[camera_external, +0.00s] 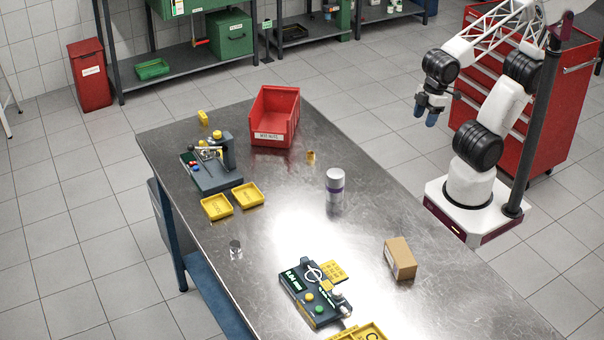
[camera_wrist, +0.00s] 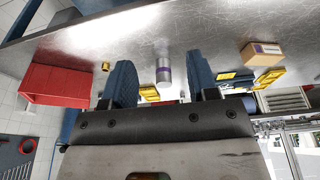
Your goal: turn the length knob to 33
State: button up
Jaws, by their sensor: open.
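A dark device (camera_external: 312,292) with a lit green readout, a pale ring-shaped dial (camera_external: 313,273), yellow and green buttons and a yellow plate stands near the table's front. A second dark device (camera_external: 212,170) with a post and small coloured parts stands at the far left of the table. I cannot read which control is the length knob or its setting. My gripper (camera_external: 427,111) is open and empty, raised beyond the table's right edge, away from both devices. Its two blue fingers also show in the wrist view (camera_wrist: 160,68), apart.
On the metal table (camera_external: 380,190) are a red bin (camera_external: 274,122), a white and purple can (camera_external: 335,187), a cardboard box (camera_external: 400,258), yellow trays (camera_external: 217,206), and a small clear jar (camera_external: 235,249). A red tool cabinet (camera_external: 560,100) stands behind my arm. The table's middle has bare room.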

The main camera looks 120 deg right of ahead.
jog(key=w+d+r+m, duration=0.1)
jog(key=w+d+r, duration=0.15)
jog(key=w, duration=0.55)
jog(key=w+d+r+m, duration=0.2)
jog(key=w+r, duration=0.2)
jog(key=w, duration=0.3)
jog(key=m+g, duration=0.3)
jog(key=m, duration=0.5)
send_over(217, 132)
jog(key=a, duration=0.1)
jog(key=f, duration=0.4)
jog(key=shift+s+f, duration=0.2)
jog(key=shift+s, duration=0.1)
jog(key=shift+w+d+f, duration=0.25)
jog(key=shift+w+d, duration=0.1)
jog(key=shift+d, duration=0.1)
jog(key=shift+f, duration=3.9)
